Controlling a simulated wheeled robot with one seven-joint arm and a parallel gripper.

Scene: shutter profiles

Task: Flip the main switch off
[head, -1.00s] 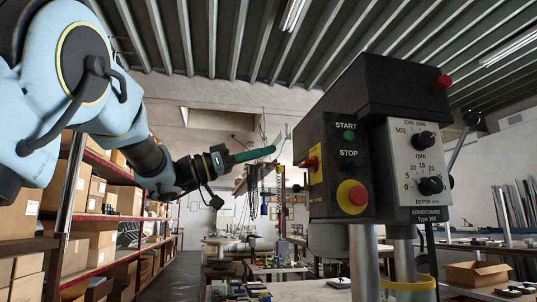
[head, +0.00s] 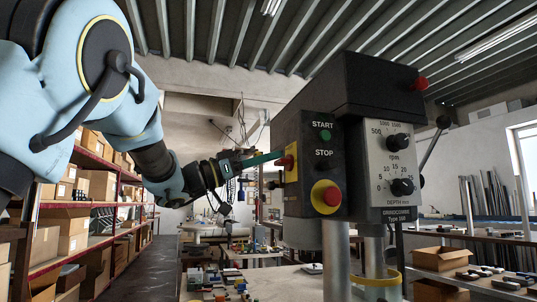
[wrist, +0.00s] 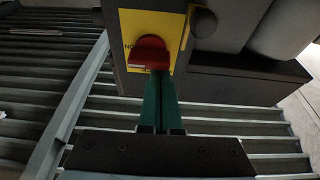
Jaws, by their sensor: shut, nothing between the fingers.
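The main switch (head: 287,162) is a red knob on a yellow plate (head: 291,174), on the left side of the dark drill-press control box (head: 322,190). In the wrist view the red knob (wrist: 148,54) sits on the yellow plate (wrist: 172,24), with part of a label showing beside it. My gripper (head: 276,155) has green fingers, shut together and empty. The fingertips (wrist: 158,78) are right at the knob's lower edge in the wrist view; I cannot tell whether they touch it.
The box front has a green START button (head: 325,135), a STOP label and a red emergency button (head: 330,196) on yellow. A panel with two black dials (head: 400,165) is to its right. Shelves with cardboard boxes (head: 72,232) line the left. A bench with small parts lies below.

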